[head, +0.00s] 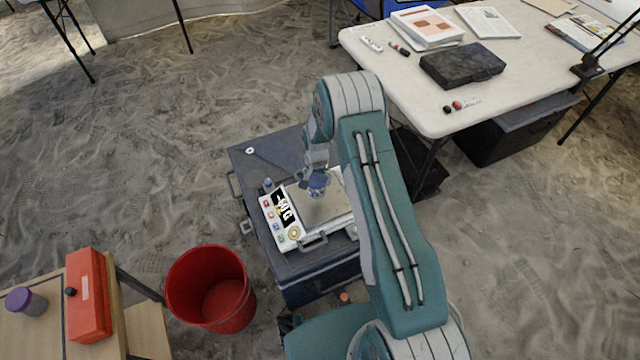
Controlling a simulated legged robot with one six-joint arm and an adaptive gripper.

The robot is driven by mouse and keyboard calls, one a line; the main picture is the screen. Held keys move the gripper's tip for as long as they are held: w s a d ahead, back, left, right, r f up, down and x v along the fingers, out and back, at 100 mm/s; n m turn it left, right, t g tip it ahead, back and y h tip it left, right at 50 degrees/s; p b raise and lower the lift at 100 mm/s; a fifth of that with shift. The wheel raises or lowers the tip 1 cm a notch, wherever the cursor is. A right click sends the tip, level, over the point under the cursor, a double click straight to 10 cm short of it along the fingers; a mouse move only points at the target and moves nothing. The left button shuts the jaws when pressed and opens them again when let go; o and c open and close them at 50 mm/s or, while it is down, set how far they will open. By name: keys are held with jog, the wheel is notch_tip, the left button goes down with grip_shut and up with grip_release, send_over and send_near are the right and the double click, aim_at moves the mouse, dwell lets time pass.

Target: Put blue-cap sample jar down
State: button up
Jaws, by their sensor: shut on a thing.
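The blue-cap sample jar (317,184) is small and partly hidden, and its blue top shows just under my gripper (316,174). My gripper is shut on it, over the plate of a white digital scale (339,216). I cannot tell whether the jar touches the plate. The scale lies on a dark blue case (298,262), with its display and coloured buttons on the left side. My arm hides part of the scale's right side.
A red bucket (211,290) stands on the sand left of the case. A wooden table at lower left holds a red box (88,296) and a purple-lidded jar (26,302). A white table (400,75) with books and a black case (462,65) is at upper right.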

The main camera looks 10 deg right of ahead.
jog(key=shift+w+d+f, duration=0.2)
jog(key=shift+w+f, duration=0.2)
jog(key=shift+f, duration=0.25)
jog(key=f, duration=0.1)
jog(key=d+f, duration=0.1)
jog(key=f, duration=0.1)
jog(key=shift+w+f, duration=0.1)
jog(key=shift+f, duration=0.2)
jog(key=shift+a, duration=0.15)
jog(key=o, duration=1)
